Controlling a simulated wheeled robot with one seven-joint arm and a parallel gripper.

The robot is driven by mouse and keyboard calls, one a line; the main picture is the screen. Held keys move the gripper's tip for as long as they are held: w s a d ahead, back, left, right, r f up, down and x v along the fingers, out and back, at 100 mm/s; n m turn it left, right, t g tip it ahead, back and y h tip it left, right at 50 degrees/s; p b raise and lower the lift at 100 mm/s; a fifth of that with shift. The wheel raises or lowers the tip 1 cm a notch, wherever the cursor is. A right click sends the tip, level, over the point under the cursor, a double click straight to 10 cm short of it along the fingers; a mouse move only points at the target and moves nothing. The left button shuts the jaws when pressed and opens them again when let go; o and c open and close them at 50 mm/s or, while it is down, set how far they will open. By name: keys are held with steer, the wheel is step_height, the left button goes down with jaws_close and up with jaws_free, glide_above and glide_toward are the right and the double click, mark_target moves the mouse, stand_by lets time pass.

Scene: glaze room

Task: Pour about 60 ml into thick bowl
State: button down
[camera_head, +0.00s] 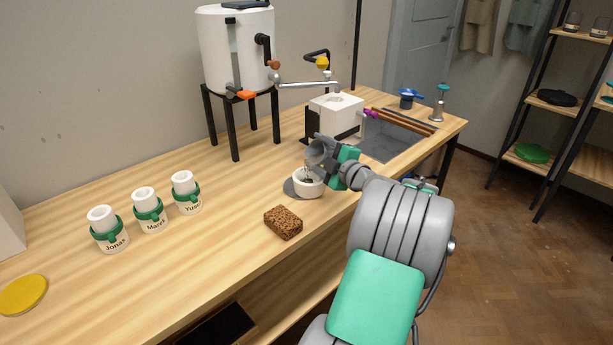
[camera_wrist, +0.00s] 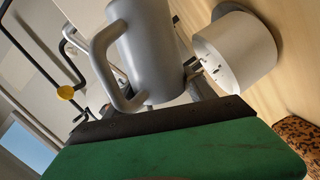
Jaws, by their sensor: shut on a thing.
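My gripper (camera_head: 328,160) is shut on a grey metal jug (camera_head: 315,152) beside and above the bowl. The jug (camera_wrist: 152,48), with its looped handle, fills the middle of the wrist view. It looks tilted with its mouth toward the bowl. I cannot tell whether liquid is flowing, nor the level in the bowl.
A brown speckled sponge-like block (camera_head: 283,222) lies in front of the bowl. Several white cups with green bands (camera_head: 150,210) stand at left. The table's front edge is close.

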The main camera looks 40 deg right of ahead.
steer(key=shift+s, duration=0.3)
steer(key=shift+a+r+n+p, duration=0.1)
steer(key=shift+a+n+p, duration=0.05)
steer(key=shift+n+p, duration=0.2)
stand_by(0.5)
steer(key=shift+w+a+n+b, duration=0.1)
steer(key=shift+a+n+b, duration=0.2)
steer(key=shift+b, duration=0.85)
steer(key=shift+d+r+p, duration=0.15)
steer(key=shift+r+p, duration=0.15)
steer(key=shift+p, duration=0.45)
steer(key=shift+r+p, duration=0.1)
steer(key=shift+p, duration=0.85)
steer(key=f+m+b, duration=0.1)
steer(key=b, duration=0.1)
steer(key=shift+d+f+m+b, duration=0.3)
steer(key=shift+f+m+b, duration=0.05)
steer(key=shift+d+r+m, duration=0.1)
steer(key=shift+r+m, duration=0.4)
steer(key=shift+r, duration=0.1)
steer(key=shift+d+r+m, duration=0.2)
steer(key=shift+r+m, duration=0.1)
steer(key=shift+m, duration=0.6)
